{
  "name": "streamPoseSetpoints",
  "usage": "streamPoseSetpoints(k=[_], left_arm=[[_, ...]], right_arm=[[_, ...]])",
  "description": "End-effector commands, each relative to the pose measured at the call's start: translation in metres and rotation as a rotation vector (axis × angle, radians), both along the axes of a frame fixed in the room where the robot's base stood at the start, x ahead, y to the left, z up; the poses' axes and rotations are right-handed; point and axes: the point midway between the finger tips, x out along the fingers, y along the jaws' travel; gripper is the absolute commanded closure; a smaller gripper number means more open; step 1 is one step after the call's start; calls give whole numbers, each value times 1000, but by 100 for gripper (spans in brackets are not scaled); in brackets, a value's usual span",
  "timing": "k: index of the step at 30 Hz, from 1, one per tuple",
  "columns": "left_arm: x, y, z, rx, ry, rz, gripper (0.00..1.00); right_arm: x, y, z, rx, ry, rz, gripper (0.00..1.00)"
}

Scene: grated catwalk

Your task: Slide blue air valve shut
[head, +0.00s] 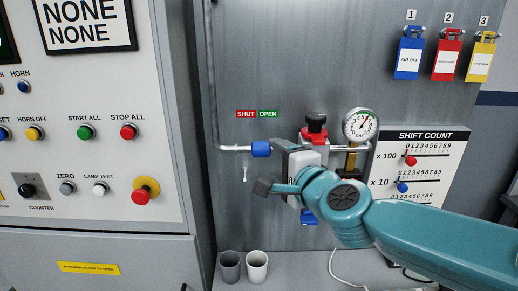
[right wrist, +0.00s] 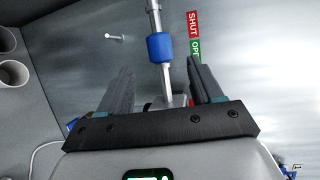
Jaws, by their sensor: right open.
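The blue air valve (head: 261,149) is a short blue sleeve on a thin horizontal pipe, below a red SHUT sign (head: 245,114) and a green OPEN sign (head: 268,114). It sits closer to beneath OPEN. My right gripper (head: 270,168) is close by, just right of and below the sleeve. In the right wrist view the jaws (right wrist: 160,78) are spread and empty; the pipe runs between them and the blue valve (right wrist: 160,47) lies just beyond the fingertips, apart from them. My left gripper is out of view.
A red-topped regulator (head: 316,122) and a pressure gauge (head: 360,125) stand right of the valve. A button panel (head: 100,120) is at left. Two cups (head: 257,266) stand below. Coloured tags (head: 408,58) hang at upper right. A small hook (head: 245,173) sits under the pipe.

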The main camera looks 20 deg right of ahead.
Motion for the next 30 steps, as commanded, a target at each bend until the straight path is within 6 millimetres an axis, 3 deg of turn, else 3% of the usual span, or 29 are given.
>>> streamPoseSetpoints(k=[6, 12, 18, 26, 28, 30], left_arm=[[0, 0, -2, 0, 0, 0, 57], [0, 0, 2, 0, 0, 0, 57], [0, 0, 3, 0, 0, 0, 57], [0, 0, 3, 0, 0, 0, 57], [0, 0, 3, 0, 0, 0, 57], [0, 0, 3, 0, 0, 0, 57]], right_arm=[[54, 6, -10, -1, 4, 2, 35], [90, 9, -13, -1, 3, 3, 35], [107, 10, -16, -2, 1, 3, 35], [109, 9, -16, -2, 1, 3, 35], [109, 9, -16, -2, 1, 3, 51], [109, 9, -16, -1, 1, 3, 74]])
